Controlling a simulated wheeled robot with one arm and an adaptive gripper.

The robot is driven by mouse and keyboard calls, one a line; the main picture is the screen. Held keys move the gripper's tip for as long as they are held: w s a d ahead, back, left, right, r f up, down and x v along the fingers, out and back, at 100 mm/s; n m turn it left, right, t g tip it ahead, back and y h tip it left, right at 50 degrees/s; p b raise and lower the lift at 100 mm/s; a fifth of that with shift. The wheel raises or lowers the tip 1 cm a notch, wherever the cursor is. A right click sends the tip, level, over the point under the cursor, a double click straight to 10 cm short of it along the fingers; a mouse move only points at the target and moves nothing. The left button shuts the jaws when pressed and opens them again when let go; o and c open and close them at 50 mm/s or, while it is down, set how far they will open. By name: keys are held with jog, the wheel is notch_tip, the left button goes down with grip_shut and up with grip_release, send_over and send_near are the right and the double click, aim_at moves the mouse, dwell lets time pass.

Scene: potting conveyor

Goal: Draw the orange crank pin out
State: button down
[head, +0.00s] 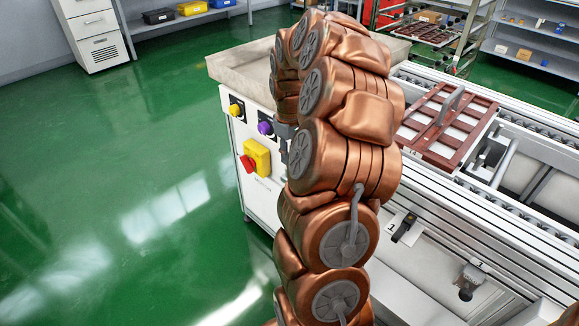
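I see no orange crank pin in the head view. My copper-coloured arm fills the middle of the picture and hides part of the machine behind it. A small dark grey part at the arm's far end, probably my gripper (284,140), shows at the arm's left edge, in front of the white cabinet's panel. Its fingers are mostly hidden, so I cannot tell whether they are open or hold anything.
The white cabinet (250,199) carries a yellow button (236,110), a purple knob (266,128) and a red-and-yellow switch (255,158). The conveyor (470,204) at right bears a brown tray (446,158); black latches (405,229) sit on its front. The green floor at left is clear.

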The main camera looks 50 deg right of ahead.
jog(key=shift+r, duration=0.3)
jog(key=shift+r+p, duration=0.55)
jog(key=shift+r, duration=0.5)
jog(key=shift+r, duration=0.25)
jog(key=shift+r+p, duration=0.65)
jog(key=shift+r, duration=0.7)
jog(key=shift+r, duration=0.15)
notch_tip(320, 180, up, 7)
jog(key=p, duration=0.3)
dwell(0.4)
